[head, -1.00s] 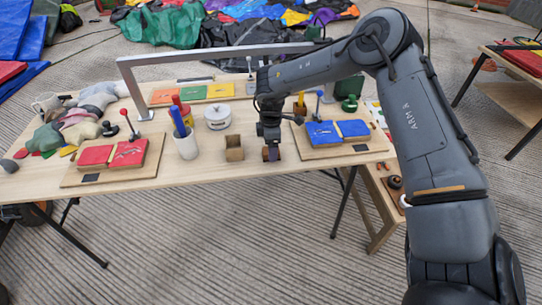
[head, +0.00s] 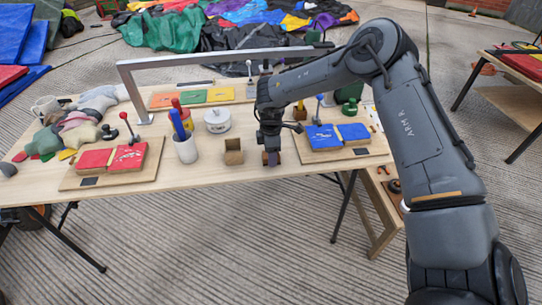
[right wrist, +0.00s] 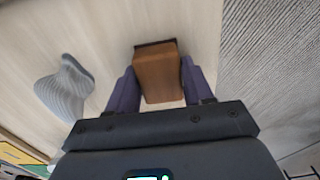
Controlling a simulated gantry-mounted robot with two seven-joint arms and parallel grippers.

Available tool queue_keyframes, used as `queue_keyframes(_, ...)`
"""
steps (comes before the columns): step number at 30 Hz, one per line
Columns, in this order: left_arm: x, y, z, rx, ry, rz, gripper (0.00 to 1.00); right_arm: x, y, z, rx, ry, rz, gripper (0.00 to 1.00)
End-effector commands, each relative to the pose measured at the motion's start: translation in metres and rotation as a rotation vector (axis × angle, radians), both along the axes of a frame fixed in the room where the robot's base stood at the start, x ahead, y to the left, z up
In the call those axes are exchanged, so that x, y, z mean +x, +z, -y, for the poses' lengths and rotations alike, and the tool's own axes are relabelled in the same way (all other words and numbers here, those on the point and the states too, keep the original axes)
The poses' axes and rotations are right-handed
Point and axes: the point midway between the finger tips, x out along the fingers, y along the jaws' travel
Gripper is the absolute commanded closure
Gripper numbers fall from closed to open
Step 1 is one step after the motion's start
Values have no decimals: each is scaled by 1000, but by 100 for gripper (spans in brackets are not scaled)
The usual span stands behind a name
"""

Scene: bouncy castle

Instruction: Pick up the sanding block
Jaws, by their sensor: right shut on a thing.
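The sanding block is a brown block with a dark edge (right wrist: 158,76), seen between the two fingers in the right wrist view. My right gripper (right wrist: 152,88) is shut on it, with a purple-grey finger on either side. In the head view the right gripper (head: 272,158) points down at the table's front edge, between a small open brown box and the blue pads. The fingers mostly cover the block there. I cannot tell whether the block touches the tabletop. My left gripper is not in view.
The small brown box (head: 234,152) stands just left of the gripper. The blue-pad board (head: 345,146) is close on the right. A grey metal frame (head: 215,57) spans the table behind.

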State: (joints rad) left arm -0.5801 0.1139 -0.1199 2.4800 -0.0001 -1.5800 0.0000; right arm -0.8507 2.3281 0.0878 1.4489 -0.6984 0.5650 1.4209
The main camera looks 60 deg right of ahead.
Motion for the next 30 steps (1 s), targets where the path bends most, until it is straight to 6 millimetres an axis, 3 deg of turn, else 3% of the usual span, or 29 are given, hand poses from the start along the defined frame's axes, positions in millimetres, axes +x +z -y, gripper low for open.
queue_keyframes(8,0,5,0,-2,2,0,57,1,12,0,0,0,2,81)
queue_keyframes(16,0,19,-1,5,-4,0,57,-1,47,0,0,0,2,81)
queue_keyframes(30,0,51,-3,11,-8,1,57,-81,94,-9,3,0,3,81)
